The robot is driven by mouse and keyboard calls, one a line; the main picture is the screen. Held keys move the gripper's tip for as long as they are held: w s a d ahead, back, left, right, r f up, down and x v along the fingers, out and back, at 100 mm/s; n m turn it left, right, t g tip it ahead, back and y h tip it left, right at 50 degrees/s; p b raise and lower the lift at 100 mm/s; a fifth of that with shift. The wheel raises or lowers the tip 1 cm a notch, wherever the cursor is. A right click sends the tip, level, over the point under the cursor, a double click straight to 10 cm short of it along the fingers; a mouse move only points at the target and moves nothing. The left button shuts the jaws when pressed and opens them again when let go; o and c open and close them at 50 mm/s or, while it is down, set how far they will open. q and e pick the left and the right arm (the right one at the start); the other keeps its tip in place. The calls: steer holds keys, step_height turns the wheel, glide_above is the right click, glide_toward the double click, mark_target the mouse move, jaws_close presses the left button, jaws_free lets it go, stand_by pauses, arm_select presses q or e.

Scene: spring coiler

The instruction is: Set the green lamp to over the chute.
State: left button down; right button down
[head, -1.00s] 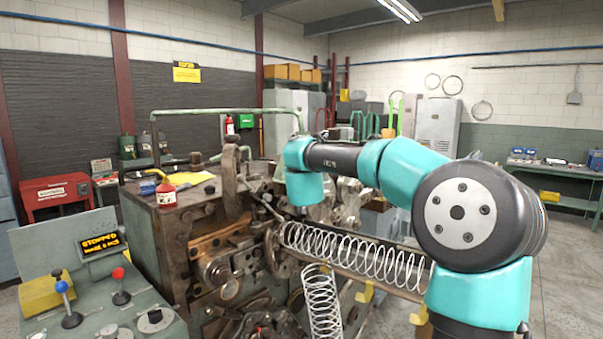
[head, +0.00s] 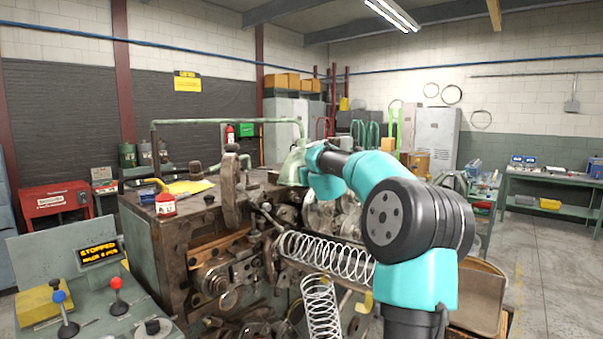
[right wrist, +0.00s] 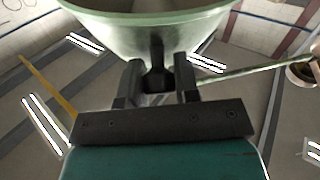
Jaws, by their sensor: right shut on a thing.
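The green lamp hangs from a bent green pipe above the coiling machine; its pale green shade (head: 291,168) is in the middle of the head view. In the right wrist view the shade (right wrist: 150,22) fills the top, close beyond my right gripper (right wrist: 158,78). That gripper is shut on a dark stem below the shade's rim. In the head view my right wrist is beside the shade and its fingers are hidden. The chute (head: 347,284) runs right and down from the machine, with a long coiled spring (head: 325,254) along it. My left gripper is out of view.
A second spring (head: 320,308) is below the chute. A control panel (head: 90,310) with levers is at front left; its display reads stopped.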

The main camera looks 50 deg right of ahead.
steer(key=shift+d, duration=0.2)
steer(key=c, duration=0.9)
jaws_free()
steer(key=shift+d+f, duration=0.1)
steer(key=shift+f, duration=0.05)
steer(key=shift+c, duration=0.2)
steer(key=shift+o, duration=0.4)
steer(key=shift+f, duration=0.1)
steer(key=shift+w+f, duration=0.1)
steer(key=shift+f, duration=0.1)
steer(key=shift+a, duration=0.25)
steer(key=r+v, duration=0.1)
steer(key=v, duration=1.6)
steer(key=shift+s, duration=0.3)
